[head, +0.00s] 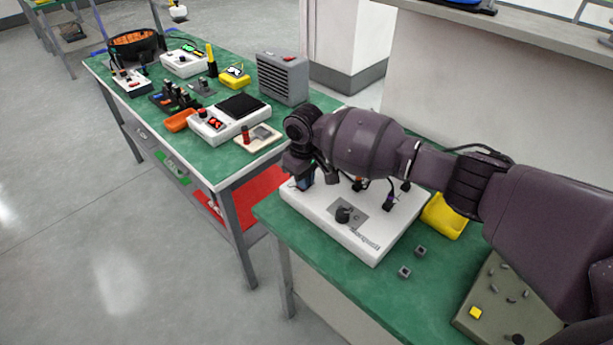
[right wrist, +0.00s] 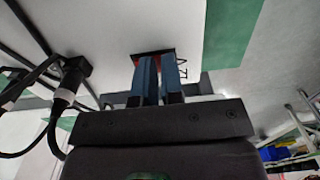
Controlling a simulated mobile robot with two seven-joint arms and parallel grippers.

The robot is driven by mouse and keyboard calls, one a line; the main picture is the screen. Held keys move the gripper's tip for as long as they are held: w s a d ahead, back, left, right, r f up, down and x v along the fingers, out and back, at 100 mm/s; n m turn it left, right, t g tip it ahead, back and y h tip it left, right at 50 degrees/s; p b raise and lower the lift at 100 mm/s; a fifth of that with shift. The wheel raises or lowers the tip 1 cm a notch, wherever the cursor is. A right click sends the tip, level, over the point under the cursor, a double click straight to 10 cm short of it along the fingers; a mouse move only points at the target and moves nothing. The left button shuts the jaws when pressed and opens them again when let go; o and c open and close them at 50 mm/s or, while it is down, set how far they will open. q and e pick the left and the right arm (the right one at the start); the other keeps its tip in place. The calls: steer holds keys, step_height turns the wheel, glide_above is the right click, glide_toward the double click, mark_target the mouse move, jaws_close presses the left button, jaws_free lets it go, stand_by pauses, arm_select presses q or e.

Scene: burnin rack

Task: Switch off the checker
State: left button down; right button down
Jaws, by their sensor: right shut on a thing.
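The checker (head: 318,208) is a white box with a black knob (head: 343,214) on a grey plate and dark cable plugs on its top. It lies on the green bench at the right. My right gripper (head: 304,184) reaches down onto the checker's far left corner. In the right wrist view, its blue fingers (right wrist: 159,75) are close together at a small dark switch with a red edge (right wrist: 152,53) on the white face. The fingers largely hide the switch, so its position cannot be told. My left gripper is not in view.
A yellow tray (head: 445,215) stands behind the checker. Two small grey cubes (head: 404,272) lie in front of it. An olive panel with a yellow button (head: 475,313) is at the lower right. A black plug with a cable (right wrist: 72,78) is left of the fingers.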

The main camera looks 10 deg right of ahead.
steer(key=shift+s+a+f, duration=0.15)
steer(key=shift+s+f, duration=0.15)
steer(key=shift+f, duration=0.15)
step_height(320, 180, up, 5)
steer(key=p, duration=0.4)
steer(key=shift+w+r, duration=0.15)
step_height(320, 180, up, 10)
steer(key=p, duration=0.1)
steer(key=shift+w+f, duration=0.1)
steer(key=shift+f, duration=0.1)
